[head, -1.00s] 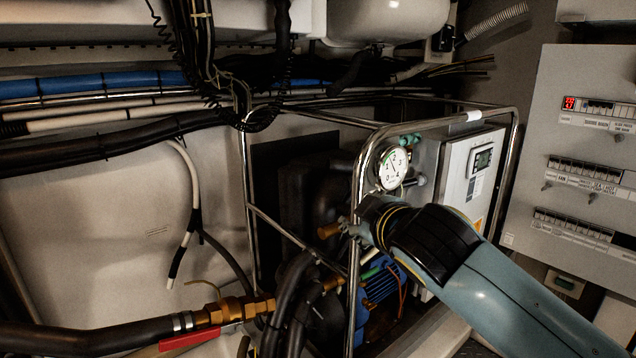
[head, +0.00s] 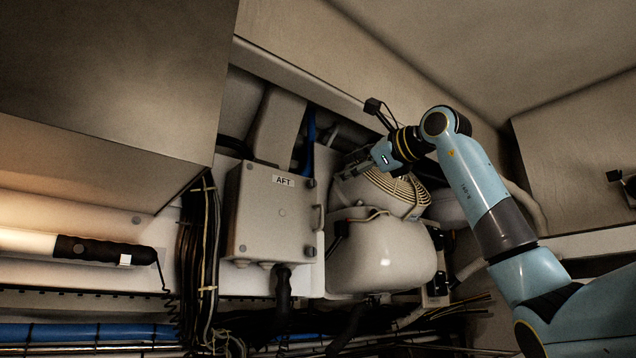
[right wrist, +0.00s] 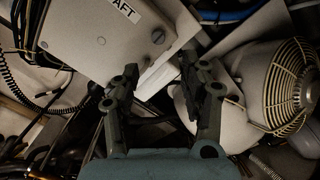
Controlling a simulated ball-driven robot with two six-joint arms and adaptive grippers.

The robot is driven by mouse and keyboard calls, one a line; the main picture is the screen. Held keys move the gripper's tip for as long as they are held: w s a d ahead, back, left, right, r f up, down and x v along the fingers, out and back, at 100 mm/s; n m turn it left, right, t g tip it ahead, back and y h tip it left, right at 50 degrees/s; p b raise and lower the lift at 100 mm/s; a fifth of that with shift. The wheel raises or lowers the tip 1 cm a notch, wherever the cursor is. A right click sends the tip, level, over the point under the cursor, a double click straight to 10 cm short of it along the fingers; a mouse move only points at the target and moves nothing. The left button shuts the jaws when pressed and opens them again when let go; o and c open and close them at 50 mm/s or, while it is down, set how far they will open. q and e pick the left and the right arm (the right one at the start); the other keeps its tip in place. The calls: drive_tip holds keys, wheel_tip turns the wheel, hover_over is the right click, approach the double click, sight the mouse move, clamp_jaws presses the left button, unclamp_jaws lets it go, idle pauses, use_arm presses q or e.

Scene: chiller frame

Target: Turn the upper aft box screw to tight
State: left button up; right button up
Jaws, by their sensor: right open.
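The aft box (head: 262,222) is a pale grey case with an "AFT" label, in the middle of the head view. Its upper right screw (head: 309,182) is a small grey round head at the corner; in the right wrist view this screw (right wrist: 158,36) shows a slot. My right gripper (head: 352,170) is to the right of the box, apart from the screw, and points left towards it. In the right wrist view the two fingers of my right gripper (right wrist: 160,68) are spread and empty, below the screw in the picture. My left gripper is not in view.
A white rounded tank (head: 380,258) and a wire fan guard (head: 400,190) lie just right of the box, under my right arm. Black cables (head: 200,250) hang left of the box. A lit lamp (head: 30,241) is at the far left. A large panel (head: 120,80) overhangs the upper left.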

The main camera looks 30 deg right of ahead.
sight(314, 183)
drive_tip(key=w+p, duration=0.1)
drive_tip(key=w, duration=0.2)
drive_tip(key=w+a+p, duration=0.1)
drive_tip(key=w, duration=0.2)
drive_tip(key=w+p, duration=0.1)
drive_tip(key=w, duration=0.2)
drive_tip(key=shift+w+a+p, duration=0.1)
drive_tip(key=shift+a+p, duration=0.05)
drive_tip(key=shift+p, duration=0.15)
drive_tip(key=shift+w+a+f, duration=0.1)
drive_tip(key=shift+w, duration=0.55)
clamp_jaws()
